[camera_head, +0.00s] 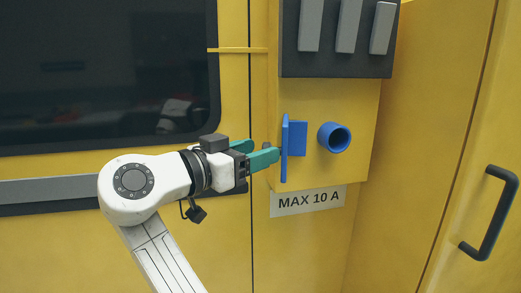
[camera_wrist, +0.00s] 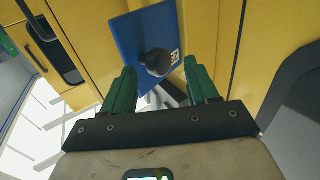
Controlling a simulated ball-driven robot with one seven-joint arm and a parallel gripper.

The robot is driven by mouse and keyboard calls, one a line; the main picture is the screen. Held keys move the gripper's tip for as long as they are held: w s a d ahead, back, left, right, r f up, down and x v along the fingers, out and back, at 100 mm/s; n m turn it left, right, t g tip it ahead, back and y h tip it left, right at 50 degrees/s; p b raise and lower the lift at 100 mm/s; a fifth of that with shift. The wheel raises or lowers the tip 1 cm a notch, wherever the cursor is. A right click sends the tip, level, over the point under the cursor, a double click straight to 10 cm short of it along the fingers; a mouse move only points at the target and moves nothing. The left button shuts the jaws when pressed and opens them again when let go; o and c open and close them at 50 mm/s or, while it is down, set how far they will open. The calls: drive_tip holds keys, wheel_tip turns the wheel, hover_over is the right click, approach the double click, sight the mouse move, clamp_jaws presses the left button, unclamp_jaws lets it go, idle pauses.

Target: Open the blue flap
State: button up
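The blue flap (camera_head: 285,150) is a thin upright plate on the yellow panel, seen almost edge-on in the head view, with a blue block (camera_head: 298,137) just right of it. In the wrist view the blue flap (camera_wrist: 134,40) shows its broad face with a dark round knob (camera_wrist: 158,62) and a small printed label. My gripper (camera_head: 263,150) is left of the flap, its teal fingers pointing at it. In the wrist view my gripper (camera_wrist: 160,70) is open, with the knob between or just beyond the fingertips. I cannot tell whether a finger touches it.
A blue round socket (camera_head: 335,137) sticks out right of the flap. A dark box with grey switches (camera_head: 347,25) is above, and a "MAX 10 A" label (camera_head: 307,201) is below. A yellow door with a black handle (camera_head: 490,214) stands at the right. A dark window (camera_head: 105,70) is at the left.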

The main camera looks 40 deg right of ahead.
drive_tip(key=a, duration=0.9)
drive_tip(key=shift+s+a, duration=0.15)
drive_tip(key=shift+s, duration=0.1)
